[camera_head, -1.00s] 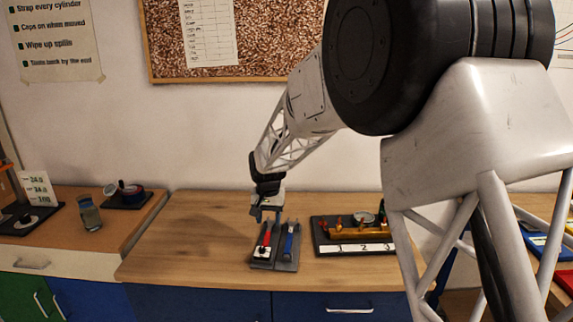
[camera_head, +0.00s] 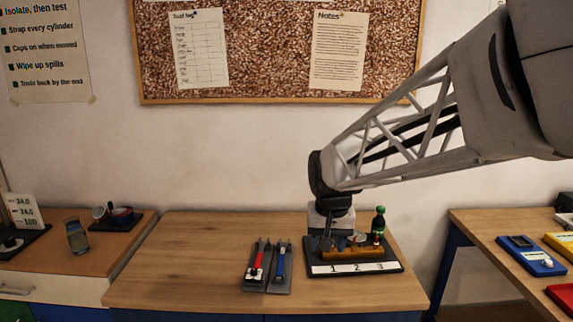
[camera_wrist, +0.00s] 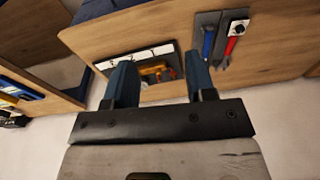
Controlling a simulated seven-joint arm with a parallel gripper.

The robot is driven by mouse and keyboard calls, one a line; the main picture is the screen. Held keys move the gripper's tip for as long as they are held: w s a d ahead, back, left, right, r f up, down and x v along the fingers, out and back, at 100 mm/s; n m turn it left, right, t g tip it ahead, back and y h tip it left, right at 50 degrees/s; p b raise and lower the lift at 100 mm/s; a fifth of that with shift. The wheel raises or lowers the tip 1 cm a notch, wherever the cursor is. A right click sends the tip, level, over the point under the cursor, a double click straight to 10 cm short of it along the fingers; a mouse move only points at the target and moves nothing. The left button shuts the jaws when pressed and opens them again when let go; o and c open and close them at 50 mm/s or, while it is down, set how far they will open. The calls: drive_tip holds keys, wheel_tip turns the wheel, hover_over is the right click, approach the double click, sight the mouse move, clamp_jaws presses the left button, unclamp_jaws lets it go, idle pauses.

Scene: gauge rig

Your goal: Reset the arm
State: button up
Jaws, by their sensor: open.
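My gripper (camera_head: 325,243) hangs over or just behind the left part of the gauge board in the head view; its exact height is hard to tell. In the wrist view, the two dark blue fingers (camera_wrist: 160,65) stand apart with nothing between them. The fingertips are small and partly merged with the rig in the head view. My arm reaches in from the upper right.
The table's left half is bare.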

drive_tip(key=s+d, duration=0.4)
drive_tip(key=s, duration=0.8)
drive_tip(key=s+d+t, duration=0.1)
drive_tip(key=s+d, duration=0.4)
drive_tip(key=s, duration=0.7)
drive_tip(key=shift+s+d+f, duration=0.15)
drive_tip(key=shift+f, duration=0.2)
